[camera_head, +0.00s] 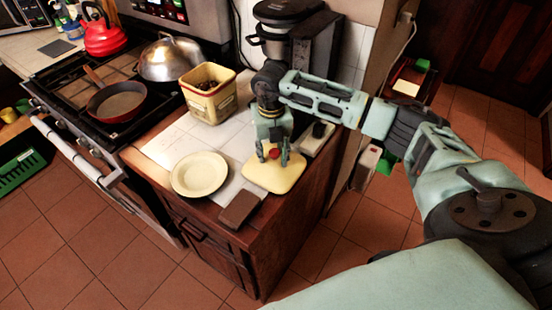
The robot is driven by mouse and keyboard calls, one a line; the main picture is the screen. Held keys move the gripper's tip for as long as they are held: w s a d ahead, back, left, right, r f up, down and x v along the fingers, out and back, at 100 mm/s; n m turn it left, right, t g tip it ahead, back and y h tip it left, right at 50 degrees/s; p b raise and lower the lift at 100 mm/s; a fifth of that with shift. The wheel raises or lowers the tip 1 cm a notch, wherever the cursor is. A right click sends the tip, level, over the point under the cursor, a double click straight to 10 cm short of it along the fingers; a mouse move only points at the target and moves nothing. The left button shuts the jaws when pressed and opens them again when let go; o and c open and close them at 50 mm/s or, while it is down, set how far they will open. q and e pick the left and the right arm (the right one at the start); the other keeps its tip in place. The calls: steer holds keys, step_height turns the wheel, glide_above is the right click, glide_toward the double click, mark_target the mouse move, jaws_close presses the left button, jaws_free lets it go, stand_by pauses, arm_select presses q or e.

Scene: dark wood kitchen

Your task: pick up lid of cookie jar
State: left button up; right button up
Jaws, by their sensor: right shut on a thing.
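The cookie jar (209,107) is a cream and yellow square container with dark cookies inside; its top is open. Its lid (272,180) is a pale yellow rounded square with a red knob, at the right end of the counter. My right gripper (274,154) points down over the lid, with its fingers shut on the red knob. I cannot tell whether the lid rests on the counter or hangs just above it. My left gripper is not in view.
A cream plate (199,174) and a brown block (240,208) lie left of and in front of the lid. A coffee machine (300,42) stands behind. The stove at left holds a pan (116,101), a metal dome (170,59) and a red kettle (101,34).

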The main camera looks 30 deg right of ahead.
mark_target(270, 161)
steer(key=shift+s+a+f, duration=0.25)
steer(key=shift+f, duration=0.15)
steer(key=shift+c, duration=0.2)
steer(key=shift+w+r, duration=0.1)
steer(key=shift+r, duration=0.05)
jaws_close()
steer(key=r+b, duration=0.1)
steer(key=r, duration=0.1)
steer(key=r+b, duration=0.1)
steer(key=shift+a+r, duration=0.2)
steer(key=shift+r, duration=0.15)
steer(key=s+a+r+b, duration=0.2)
steer(key=s+a+r, duration=0.3)
steer(key=s+r, duration=0.2)
steer(key=s, duration=0.2)
steer(key=shift+s+b, duration=0.3)
steer(key=shift+b, duration=0.1)
steer(key=shift+o, duration=0.4)
jaws_free()
steer(key=o, duration=1.9)
steer(key=shift+o, duration=0.2)
